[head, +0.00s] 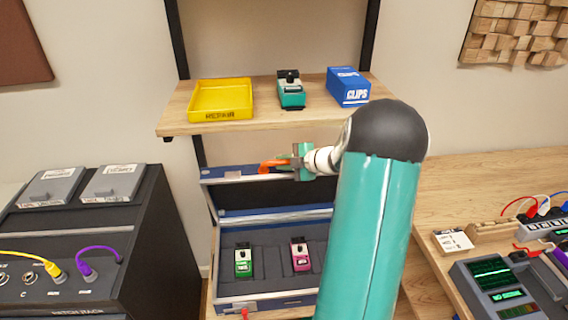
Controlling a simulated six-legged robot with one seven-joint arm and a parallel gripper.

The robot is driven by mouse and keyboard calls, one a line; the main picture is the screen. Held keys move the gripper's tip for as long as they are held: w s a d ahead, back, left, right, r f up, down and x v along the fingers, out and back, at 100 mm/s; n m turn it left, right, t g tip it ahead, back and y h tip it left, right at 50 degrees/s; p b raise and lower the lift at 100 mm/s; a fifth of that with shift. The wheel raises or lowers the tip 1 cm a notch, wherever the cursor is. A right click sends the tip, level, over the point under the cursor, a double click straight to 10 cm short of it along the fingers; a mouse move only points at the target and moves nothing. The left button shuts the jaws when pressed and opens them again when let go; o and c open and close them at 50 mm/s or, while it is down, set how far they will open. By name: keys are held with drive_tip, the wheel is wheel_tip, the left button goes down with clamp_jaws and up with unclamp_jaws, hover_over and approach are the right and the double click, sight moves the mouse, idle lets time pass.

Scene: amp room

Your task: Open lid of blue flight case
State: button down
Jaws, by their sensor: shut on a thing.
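The blue flight case (223,284) sits below the wooden shelf, with its dark padded inside showing. A green pedal (243,262) and a pink pedal (301,256) lie in it. Its lid (232,175) is raised at the back, its blue top edge just under the shelf. My gripper (277,164) is at that top edge, shut on the lid. An orange piece shows at the grip, and I cannot tell whether it is a finger or a handle. My teal arm hides the right side of the case and lid.
The shelf (180,123) close above the lid holds a yellow tray (220,100), a teal pedal (291,91) and a blue clips box (347,87). A black patch rack (115,245) stands left. A wooden bench (480,183) with equipment is right.

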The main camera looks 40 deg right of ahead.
drive_tip(key=c, duration=1.3)
unclamp_jaws()
drive_tip(key=shift+s+r, duration=0.1)
drive_tip(key=v, duration=1.3)
drive_tip(key=shift+s+d, duration=0.1)
drive_tip(key=shift+s, duration=0.25)
